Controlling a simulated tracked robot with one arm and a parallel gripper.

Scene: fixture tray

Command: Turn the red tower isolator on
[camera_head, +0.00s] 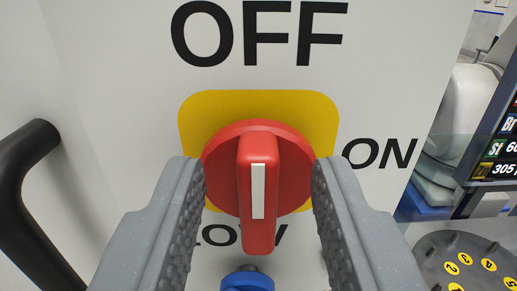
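The red tower isolator (258,150) is a round red knob with a raised bar handle, on a yellow square plate (315,108) on a pale panel. Its handle stands upright in the picture, in line with the OFF label (258,35) above; a white stripe (257,190) runs along its face. The ON label (380,153) is to the right. A partly hidden label, seemingly LOW, is below. My gripper (258,195) is open, with one grey finger on each side of the handle and a gap on both sides.
A black bar handle (18,175) curves out at the far left. A blue round part (247,281) shows below the knob. A grey disc with yellow numbered spots (470,262) is at lower right, below a dark sign board (500,145).

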